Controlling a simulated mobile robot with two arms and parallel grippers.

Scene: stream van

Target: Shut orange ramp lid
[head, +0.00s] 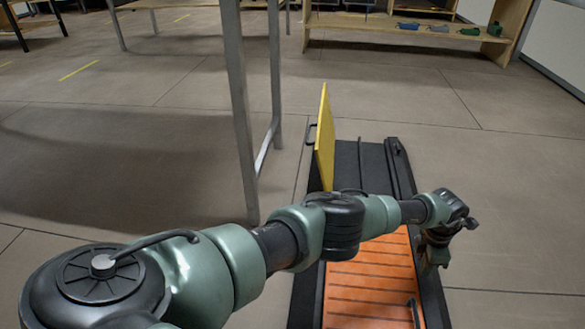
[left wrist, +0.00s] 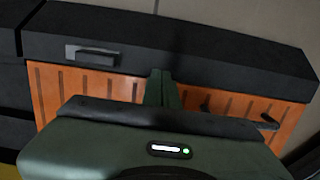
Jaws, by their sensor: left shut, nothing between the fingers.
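The orange ramp lid (head: 368,284) has dark slat lines and lies low within a long black frame on the floor. I cannot tell whether it sits fully flush. In the left wrist view the orange lid (left wrist: 108,88) stretches behind my gripper, beside the black frame edge (left wrist: 200,50). My left gripper (head: 434,262) points down at the right side of the lid; its shut, empty fingers also show in the left wrist view (left wrist: 161,85). I cannot tell whether they touch the lid. My arm hides the lid's far end. My right gripper is not in view.
A yellow lid (head: 325,140) stands upright at the frame's far part, beside a dark open section (head: 365,165). A table with grey metal legs (head: 238,100) stands to the left. A wooden shelf (head: 420,32) with small items stands at the back. The floor to the right is clear.

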